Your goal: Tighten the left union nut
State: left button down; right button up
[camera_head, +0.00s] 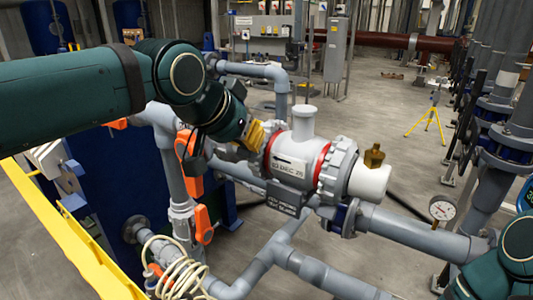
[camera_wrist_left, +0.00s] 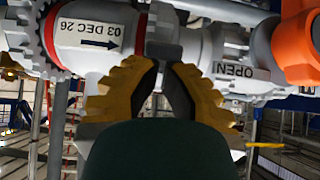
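The filter housing (camera_head: 302,158) is a white body with red rings and a dated label, and it lies across the middle of the head view. Its right union nut (camera_head: 338,170) is grey and toothed. The left union nut is mostly hidden behind my left gripper (camera_head: 250,135) in the head view. In the wrist view, a dark grey part of the left nut (camera_wrist_left: 166,30) shows just beyond the fingertips of my left gripper (camera_wrist_left: 163,65). A gap shows between the yellow-and-black fingers; I cannot tell whether they touch the nut. My right gripper is out of view.
Orange valve handles (camera_head: 188,165) stand left of the housing, close to my left wrist. A brass fitting (camera_head: 374,156) and a pressure gauge (camera_head: 442,208) are on the right. Coiled hose (camera_head: 180,275) and a yellow rail (camera_head: 65,235) lie at lower left. Grey pipes run below.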

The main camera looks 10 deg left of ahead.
pick_arm(q)
jog(key=shift+s+f+b, duration=0.3)
jog(key=shift+s+f, duration=0.05)
jog(key=shift+f, duration=0.25)
jog(key=shift+s+f+b, duration=0.25)
jog(key=shift+f+b, duration=0.3)
jog(key=shift+s+f+b, duration=0.2)
jog(key=shift+f+b, duration=0.3)
jog(key=shift+b, duration=0.05)
jog(key=shift+w+d+f+b, duration=0.7)
jog(key=shift+f+b, duration=1.9)
jog(key=shift+f, duration=0.8)
jog(key=w+r+p+v, duration=0.1)
jog(key=p+v, duration=0.3)
jog(key=v, duration=0.4)
jog(key=shift+r, duration=0.3)
jog(key=shift+s, duration=0.1)
